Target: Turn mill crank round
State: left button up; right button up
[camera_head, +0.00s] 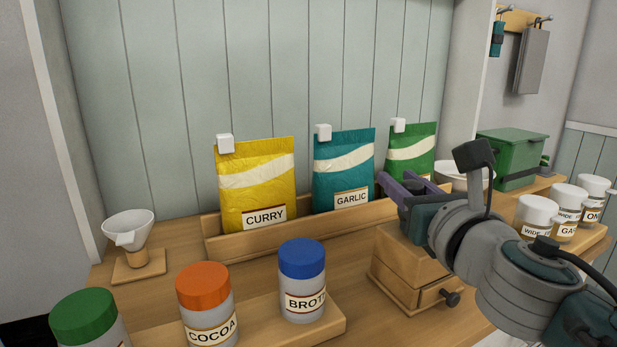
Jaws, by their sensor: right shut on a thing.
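The mill is a wooden box (408,264) with a small drawer (437,294) and a dark knob (452,298), at the right of the counter. My right gripper (401,188), with purple fingers, is above the top of the mill. It is shut on the mill's crank; the crank itself is mostly hidden behind the fingers and wrist. My right arm comes in from the right and covers part of the mill's right side. My left gripper is not in view.
Curry (258,183), garlic (343,168) and green (411,150) packets stand in a wooden rack behind the mill. Cocoa (205,300) and broth (302,278) jars stand at front left. White-lidded jars (537,211), a white bowl (455,176) and green box (510,157) are right. A white funnel (129,228) stands left.

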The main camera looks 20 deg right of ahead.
grip_shut()
dwell(0.3)
dwell(0.6)
